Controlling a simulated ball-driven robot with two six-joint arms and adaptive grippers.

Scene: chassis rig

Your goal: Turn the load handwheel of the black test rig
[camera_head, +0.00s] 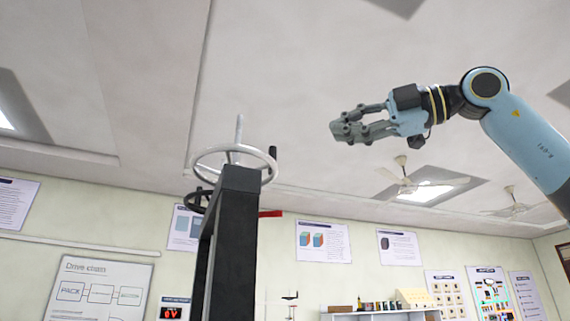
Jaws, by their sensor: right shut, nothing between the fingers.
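The black test rig (232,240) stands upright left of centre. A silver handwheel (206,153) lies on top of it, with a screw rising through its middle and a dark grip at its right edge. A smaller dark wheel (192,203) shows on the rig's left side, partly hidden by the post. The frames do not label which wheel is for the load. My right gripper (340,130) is shut and empty. In the picture it is right of and slightly above the silver wheel, clearly apart from it, pointing left. My left gripper is not in view.
A red bar (270,214) sticks out right of the rig's post, below the silver wheel. A shelf (380,315) with small items stands at the back wall. Posters hang on that wall, and ceiling fans (402,185) are above. The space between gripper and wheel looks clear.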

